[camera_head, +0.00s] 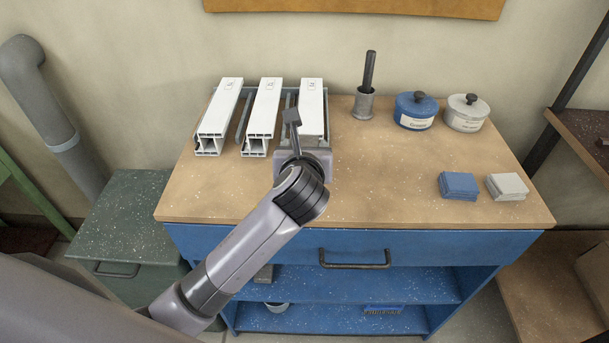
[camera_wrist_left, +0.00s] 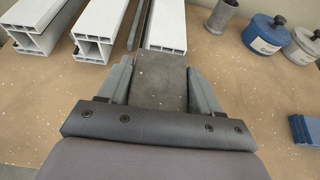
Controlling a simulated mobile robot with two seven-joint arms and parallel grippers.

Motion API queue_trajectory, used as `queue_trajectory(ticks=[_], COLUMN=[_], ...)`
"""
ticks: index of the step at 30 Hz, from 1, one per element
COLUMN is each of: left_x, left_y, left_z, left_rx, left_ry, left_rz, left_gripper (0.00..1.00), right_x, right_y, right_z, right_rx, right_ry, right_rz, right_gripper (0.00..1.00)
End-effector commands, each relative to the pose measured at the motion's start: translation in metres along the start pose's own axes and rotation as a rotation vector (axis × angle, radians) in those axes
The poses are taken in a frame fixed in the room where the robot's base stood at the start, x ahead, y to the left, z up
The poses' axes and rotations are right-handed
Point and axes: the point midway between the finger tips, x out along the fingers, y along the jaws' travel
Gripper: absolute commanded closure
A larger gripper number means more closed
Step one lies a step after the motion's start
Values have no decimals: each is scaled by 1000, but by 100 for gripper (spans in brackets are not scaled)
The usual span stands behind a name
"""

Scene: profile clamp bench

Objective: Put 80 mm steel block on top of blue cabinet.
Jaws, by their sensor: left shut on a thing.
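A dark grey steel block (camera_wrist_left: 159,88) sits between the two fingers of my left gripper (camera_wrist_left: 158,85), which is shut on it. In the head view my left gripper (camera_head: 304,160) is over the back-middle of the bench top, at the near end of the right-hand white profile; my wrist hides most of the block there. The block's size cannot be read, nor whether it touches the surface below. The blue cabinet (camera_head: 440,250) has a tan top (camera_head: 400,190), a drawer with a dark handle, and open shelves below. My right gripper is not in view.
Three white profiles (camera_head: 222,110) lie at the back left. A grey cup with a rod (camera_head: 363,105), a blue tin (camera_head: 415,112) and a white tin (camera_head: 466,114) stand behind. Blue pads (camera_head: 458,186) and pale pads (camera_head: 506,187) lie right. The top's front middle is clear.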

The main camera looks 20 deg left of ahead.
Motion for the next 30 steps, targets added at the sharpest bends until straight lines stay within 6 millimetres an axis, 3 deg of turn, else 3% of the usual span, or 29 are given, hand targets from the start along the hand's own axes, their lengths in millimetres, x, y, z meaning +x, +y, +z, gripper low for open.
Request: queue_trajectory(ticks=[10,16,28,29,30], left_x=[12,23,25,26,26], left_y=[-1,-1,-1,0,-1], left_z=[-28,-56,-60,-62,-62], left_rx=[-2,-1,-1,-1,-1], left_ry=[-4,-3,-5,-1,-1], left_rz=[-2,-2,-2,-1,-2], left_gripper=[87,87,87,33,20], right_x=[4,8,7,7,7], right_y=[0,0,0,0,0], right_z=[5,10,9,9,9], right_rx=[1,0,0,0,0], right_ry=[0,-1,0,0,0], right_rz=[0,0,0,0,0], right_gripper=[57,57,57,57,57])
